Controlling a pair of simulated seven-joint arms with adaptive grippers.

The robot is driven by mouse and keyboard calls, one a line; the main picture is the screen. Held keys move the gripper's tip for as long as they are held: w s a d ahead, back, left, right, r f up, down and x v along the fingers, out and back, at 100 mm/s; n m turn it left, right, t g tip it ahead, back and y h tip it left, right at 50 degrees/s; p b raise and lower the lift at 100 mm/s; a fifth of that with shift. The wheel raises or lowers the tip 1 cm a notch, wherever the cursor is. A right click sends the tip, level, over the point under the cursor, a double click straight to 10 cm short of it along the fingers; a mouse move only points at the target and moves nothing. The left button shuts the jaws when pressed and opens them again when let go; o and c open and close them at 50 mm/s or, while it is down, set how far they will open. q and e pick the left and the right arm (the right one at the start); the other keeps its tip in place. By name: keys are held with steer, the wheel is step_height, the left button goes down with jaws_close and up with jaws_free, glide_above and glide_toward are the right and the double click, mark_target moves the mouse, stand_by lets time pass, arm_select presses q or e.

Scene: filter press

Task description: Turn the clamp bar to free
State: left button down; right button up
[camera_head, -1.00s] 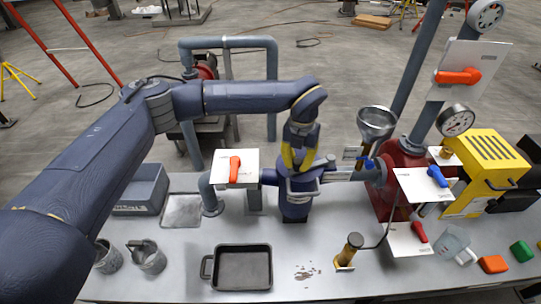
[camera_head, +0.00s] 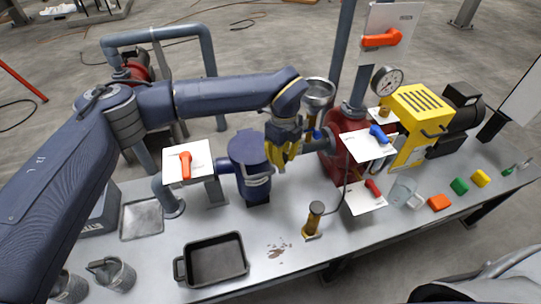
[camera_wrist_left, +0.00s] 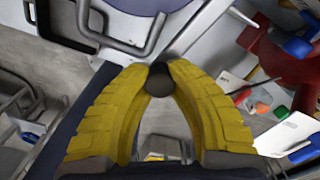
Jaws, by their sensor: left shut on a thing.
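My left gripper (camera_head: 281,160), with yellow fingers, is just right of the housing, pointing down. In the left wrist view the gripper (camera_wrist_left: 160,70) is shut on a dark round knob (camera_wrist_left: 160,82), which sits between its fingertips. The knob appears to be the end of the clamp bar; the rest of the bar is hidden by the fingers. A grey bracket handle (camera_wrist_left: 122,42) shows beside the fingers. My right gripper is out of view.
White plates carry an orange lever (camera_head: 186,165), a blue lever (camera_head: 379,133) and a red lever (camera_head: 373,188). A funnel (camera_head: 318,92) stands close behind the gripper. A black tray (camera_head: 214,285) and a brass-coloured handle (camera_head: 313,217) are on the bench.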

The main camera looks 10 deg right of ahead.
arm_select(q)
steer(key=shift+s+d+n, duration=0.15)
steer(key=shift+d+n, duration=1.45)
steer(key=shift+d, duration=0.15)
steer(key=c, duration=1.1)
jaws_free()
steer(key=shift+d, duration=0.1)
steer(key=shift+o, duration=0.2)
step_height(320, 180, up, 12)
